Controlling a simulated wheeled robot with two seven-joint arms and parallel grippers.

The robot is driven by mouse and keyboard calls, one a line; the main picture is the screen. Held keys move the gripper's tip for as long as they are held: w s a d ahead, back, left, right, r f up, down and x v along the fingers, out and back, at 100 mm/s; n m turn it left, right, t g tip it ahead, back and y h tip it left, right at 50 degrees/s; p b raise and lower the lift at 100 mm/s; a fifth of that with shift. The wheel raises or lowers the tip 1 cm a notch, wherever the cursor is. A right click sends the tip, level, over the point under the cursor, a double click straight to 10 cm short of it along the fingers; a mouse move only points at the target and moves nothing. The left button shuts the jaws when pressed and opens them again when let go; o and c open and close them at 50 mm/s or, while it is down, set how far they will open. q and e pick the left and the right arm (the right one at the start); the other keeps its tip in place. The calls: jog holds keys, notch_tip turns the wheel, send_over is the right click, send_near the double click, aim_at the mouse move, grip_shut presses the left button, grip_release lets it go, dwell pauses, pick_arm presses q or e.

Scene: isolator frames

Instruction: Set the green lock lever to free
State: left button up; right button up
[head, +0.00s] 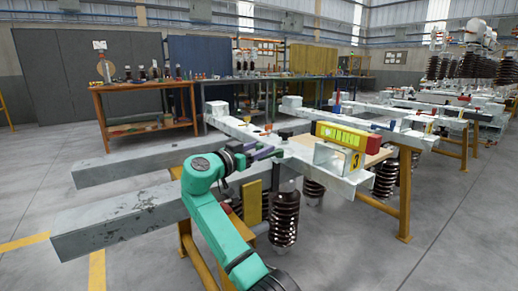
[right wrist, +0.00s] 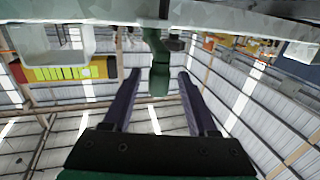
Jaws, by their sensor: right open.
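The green lock lever (right wrist: 160,72) shows in the right wrist view, hanging from the underside of a grey beam (right wrist: 205,12) at the top of the picture. My right gripper (right wrist: 158,77) is open, with its two dark purple fingers on either side of the lever's lower end. There are visible gaps between the lever and both fingers. In the head view my right gripper (head: 267,153) is at the near side of the grey frame (head: 300,150). I cannot make out the lever there. My left gripper is not in view.
A yellow box with a red end (head: 340,135) stands on the frame right of the gripper. A dark ribbed insulator (head: 284,218) hangs below. A thick grey beam (head: 120,222) lies to the left. An orange workbench (head: 145,87) stands behind. Floor at right front is clear.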

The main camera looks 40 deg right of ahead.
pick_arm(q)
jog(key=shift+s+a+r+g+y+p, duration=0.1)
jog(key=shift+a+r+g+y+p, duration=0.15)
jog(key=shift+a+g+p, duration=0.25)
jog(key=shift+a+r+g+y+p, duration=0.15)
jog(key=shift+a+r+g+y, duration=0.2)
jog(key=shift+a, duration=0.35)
pick_arm(e)
jog(key=v, duration=1.4)
jog(key=shift+a, duration=0.3)
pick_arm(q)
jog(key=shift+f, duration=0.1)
